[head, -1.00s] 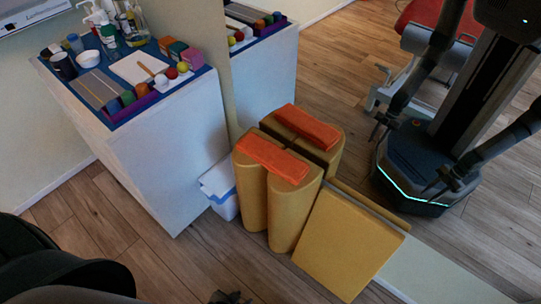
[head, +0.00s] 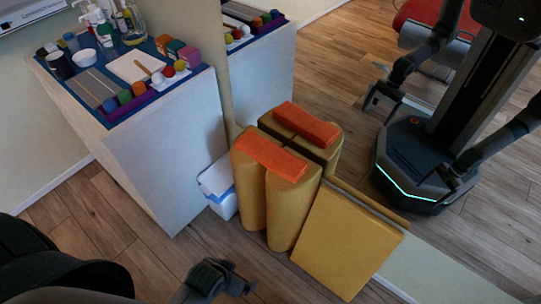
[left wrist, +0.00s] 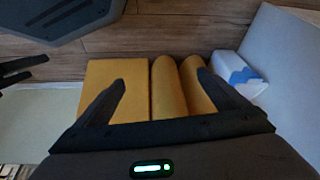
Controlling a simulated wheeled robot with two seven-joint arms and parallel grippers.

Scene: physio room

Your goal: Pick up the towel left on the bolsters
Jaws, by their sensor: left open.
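The orange folded towel (head: 270,157) lies across the tops of two upright yellow bolsters (head: 282,215), which stand against a mirror. The orange towel on bolsters behind it is their reflection. My left gripper (head: 238,282) is at the bottom of the head view, in front of the bolsters and apart from them. In the left wrist view my left gripper (left wrist: 162,82) is open and empty, with the bolsters (left wrist: 165,90) beyond its fingers. The towel does not show there. My right gripper shows only as a small reflection.
A yellow square pad (head: 345,240) leans right of the bolsters. A white-and-blue box (head: 220,190) stands on their left, beside a white cabinet (head: 165,150) topped with bottles and small items. The mirror (head: 345,75) reflects my body. The wooden floor in front is clear.

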